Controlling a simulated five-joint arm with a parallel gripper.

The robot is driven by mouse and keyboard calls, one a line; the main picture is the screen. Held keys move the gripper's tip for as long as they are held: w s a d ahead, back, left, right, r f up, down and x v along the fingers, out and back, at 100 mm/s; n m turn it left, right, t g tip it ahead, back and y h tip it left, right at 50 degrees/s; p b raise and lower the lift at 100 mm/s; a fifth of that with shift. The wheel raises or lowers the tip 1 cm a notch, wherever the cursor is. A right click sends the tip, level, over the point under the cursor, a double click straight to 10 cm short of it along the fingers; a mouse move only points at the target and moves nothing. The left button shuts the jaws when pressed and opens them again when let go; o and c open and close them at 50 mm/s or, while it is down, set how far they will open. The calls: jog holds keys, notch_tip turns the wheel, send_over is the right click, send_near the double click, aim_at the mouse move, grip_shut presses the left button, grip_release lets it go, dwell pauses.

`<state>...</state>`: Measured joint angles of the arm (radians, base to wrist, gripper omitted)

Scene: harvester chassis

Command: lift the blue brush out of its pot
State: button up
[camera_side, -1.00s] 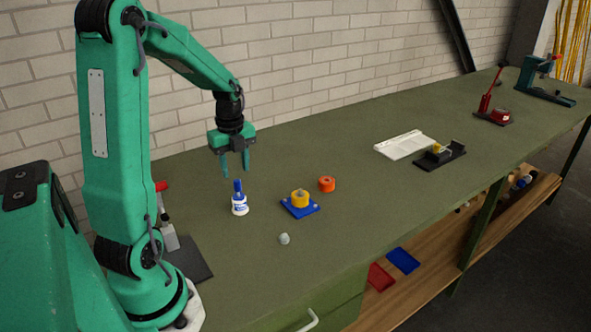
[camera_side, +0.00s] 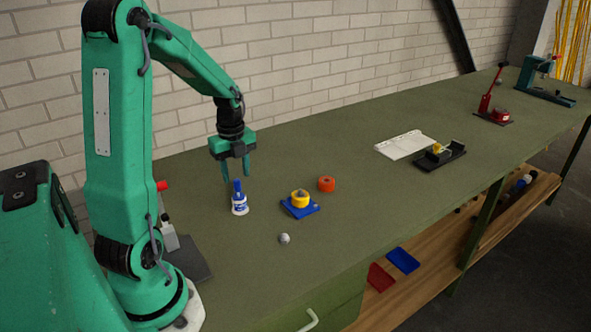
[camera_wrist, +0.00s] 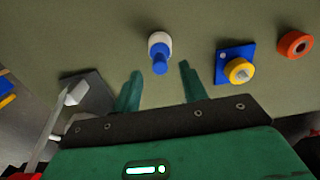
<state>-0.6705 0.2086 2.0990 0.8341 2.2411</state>
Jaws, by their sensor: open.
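The blue brush (camera_side: 237,187) stands upright in its pot (camera_side: 240,206), a small white bottle with a blue label, on the green bench. My gripper (camera_side: 236,178) is open and empty, pointing down, above and around the level of the brush top in the side view. In the wrist view the blue brush (camera_wrist: 160,62) and white pot (camera_wrist: 158,40) lie ahead of my gripper (camera_wrist: 158,80), roughly centred between the two spread fingers. The fingers do not visibly touch the brush. The brush's lower end is hidden inside the pot.
A blue plate with a yellow ring (camera_side: 300,199) and an orange ring (camera_side: 327,184) lie to the right. A small grey piece (camera_side: 284,239) lies nearer the front. A white tray (camera_side: 405,144) and black fixture (camera_side: 440,157) are farther right. Bench around the pot is clear.

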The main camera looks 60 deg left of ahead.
aim_at(237, 180)
jog(key=shift+f, duration=2.45)
dwell(0.5)
jog(key=shift+r, duration=0.1)
dwell(0.7)
grip_shut()
jog(key=shift+r, duration=0.1)
jog(key=shift+r, duration=3.4)
